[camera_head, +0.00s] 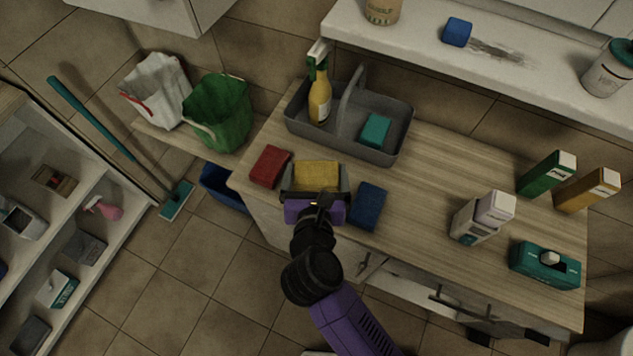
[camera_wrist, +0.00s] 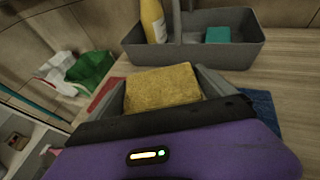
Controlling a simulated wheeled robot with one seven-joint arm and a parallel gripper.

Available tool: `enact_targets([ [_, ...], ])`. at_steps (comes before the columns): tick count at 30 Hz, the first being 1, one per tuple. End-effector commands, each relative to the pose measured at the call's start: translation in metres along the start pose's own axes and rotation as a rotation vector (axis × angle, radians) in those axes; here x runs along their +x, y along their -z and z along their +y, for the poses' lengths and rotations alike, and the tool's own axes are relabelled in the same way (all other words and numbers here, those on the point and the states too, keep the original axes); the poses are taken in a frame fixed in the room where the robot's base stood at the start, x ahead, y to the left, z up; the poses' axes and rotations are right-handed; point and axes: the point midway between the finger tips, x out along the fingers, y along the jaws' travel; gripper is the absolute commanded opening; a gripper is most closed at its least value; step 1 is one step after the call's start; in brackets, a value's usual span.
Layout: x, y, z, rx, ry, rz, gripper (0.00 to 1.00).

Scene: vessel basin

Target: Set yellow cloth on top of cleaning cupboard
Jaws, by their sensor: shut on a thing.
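The yellow cloth (camera_head: 317,174) is a folded block between the fingers of my gripper (camera_head: 316,184), which is shut on it. It also shows in the wrist view (camera_wrist: 162,89), between the two grey fingers. The cleaning cupboard (camera_head: 420,210) has a light wooden top and a pale front with handles. My gripper is over the front left part of this top, with the cloth at or just above the surface; I cannot tell if it touches. A red cloth (camera_head: 269,166) lies left of the gripper and a blue cloth (camera_head: 368,205) right of it.
A grey caddy (camera_head: 395,150) with a yellow spray bottle (camera_head: 319,100) and a teal sponge (camera_head: 375,130) stands behind the gripper. Cartons (camera_head: 484,217) and a teal tissue box (camera_head: 545,265) stand at the right. The top's middle is clear.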

Motion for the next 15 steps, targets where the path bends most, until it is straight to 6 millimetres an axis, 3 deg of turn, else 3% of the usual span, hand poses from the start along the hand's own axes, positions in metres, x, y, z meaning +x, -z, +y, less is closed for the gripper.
enact_targets([
  [15, 0.019, 0.047, 0.0, 0.0, 0.0, 0.0, 0.55],
])
